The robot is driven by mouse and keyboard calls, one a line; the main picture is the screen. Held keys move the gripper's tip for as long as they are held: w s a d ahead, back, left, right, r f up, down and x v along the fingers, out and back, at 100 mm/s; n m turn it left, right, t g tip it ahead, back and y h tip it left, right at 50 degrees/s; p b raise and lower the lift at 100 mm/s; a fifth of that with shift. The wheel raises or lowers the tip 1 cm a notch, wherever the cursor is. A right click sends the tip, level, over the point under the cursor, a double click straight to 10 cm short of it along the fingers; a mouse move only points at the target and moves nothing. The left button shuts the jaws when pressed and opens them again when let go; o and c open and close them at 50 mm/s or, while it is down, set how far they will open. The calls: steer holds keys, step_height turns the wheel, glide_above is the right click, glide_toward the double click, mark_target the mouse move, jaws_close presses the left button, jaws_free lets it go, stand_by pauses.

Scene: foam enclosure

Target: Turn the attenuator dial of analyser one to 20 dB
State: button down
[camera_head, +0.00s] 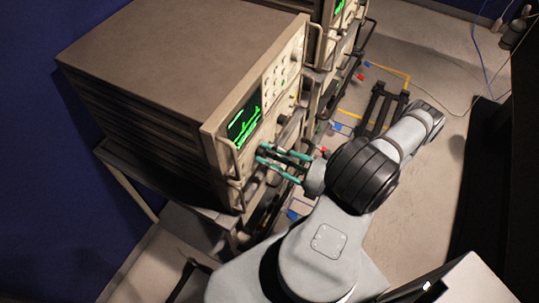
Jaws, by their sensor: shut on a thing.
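The nearer analyser (180,58) is a large beige-brown box on a dark stand, with a lit green trace screen (244,119) on its front panel. I cannot read any label that says which analyser it is. My gripper (262,155), with green-marked fingers, reaches to the lower front panel just below and right of the screen. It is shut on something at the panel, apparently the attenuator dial. The dial itself is hidden by the fingers, and its marks and setting cannot be read.
A second instrument with a green screen (340,6) stands behind at the top. Handles (226,160) stick out from the near front panel. Cables and a black frame (378,108) lie on the floor to the right. A dark blue wall is at left.

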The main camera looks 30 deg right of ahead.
steer(key=shift+d+m, duration=0.1)
steer(key=shift+m, duration=0.2)
steer(key=c, duration=1.4)
jaws_free()
steer(key=v, duration=1.2)
